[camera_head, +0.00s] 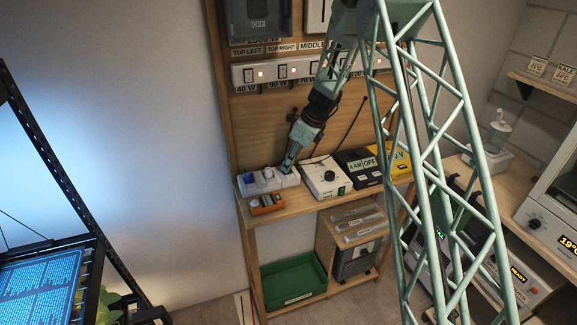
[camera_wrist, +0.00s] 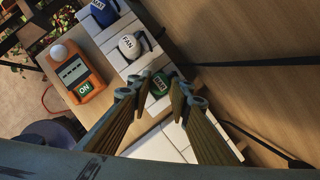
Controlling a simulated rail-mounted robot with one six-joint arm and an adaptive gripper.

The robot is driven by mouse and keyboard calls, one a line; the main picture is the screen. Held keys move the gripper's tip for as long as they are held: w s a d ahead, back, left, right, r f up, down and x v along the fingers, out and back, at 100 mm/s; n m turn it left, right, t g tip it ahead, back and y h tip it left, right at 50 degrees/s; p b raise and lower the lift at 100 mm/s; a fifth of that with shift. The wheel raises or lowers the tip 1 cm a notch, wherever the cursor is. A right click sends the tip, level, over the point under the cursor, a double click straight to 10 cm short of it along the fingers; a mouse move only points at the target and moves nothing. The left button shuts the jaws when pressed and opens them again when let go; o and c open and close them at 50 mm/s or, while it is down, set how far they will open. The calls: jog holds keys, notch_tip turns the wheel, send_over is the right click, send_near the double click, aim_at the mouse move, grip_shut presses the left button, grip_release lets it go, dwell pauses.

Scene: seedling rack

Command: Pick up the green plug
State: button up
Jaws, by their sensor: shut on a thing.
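The green plug (camera_wrist: 159,86) shows in the wrist view, in line with the white socket strip (camera_wrist: 143,67). My gripper (camera_wrist: 160,90) is shut on it, with one finger on each side. I cannot tell whether the plug is seated in the strip or lifted from it. In the head view my gripper (camera_head: 287,166) points down at the right part of the strip (camera_head: 246,190) on the wooden bench, and the green plug is hidden there.
A white plug marked FAN (camera_wrist: 130,46) and a blue plug (camera_wrist: 103,12) sit along the strip. An orange meter (camera_wrist: 78,73) lies beside it. A white box with a dial (camera_head: 325,177) stands close right of my gripper. The wooden back panel (camera_head: 224,100) rises behind.

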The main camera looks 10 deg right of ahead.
jog(key=shift+r, duration=1.55)
jog(key=s+r+b, duration=0.1)
jog(key=s+b, duration=0.1)
jog(key=s, duration=1.4)
jog(key=shift+r, duration=0.2)
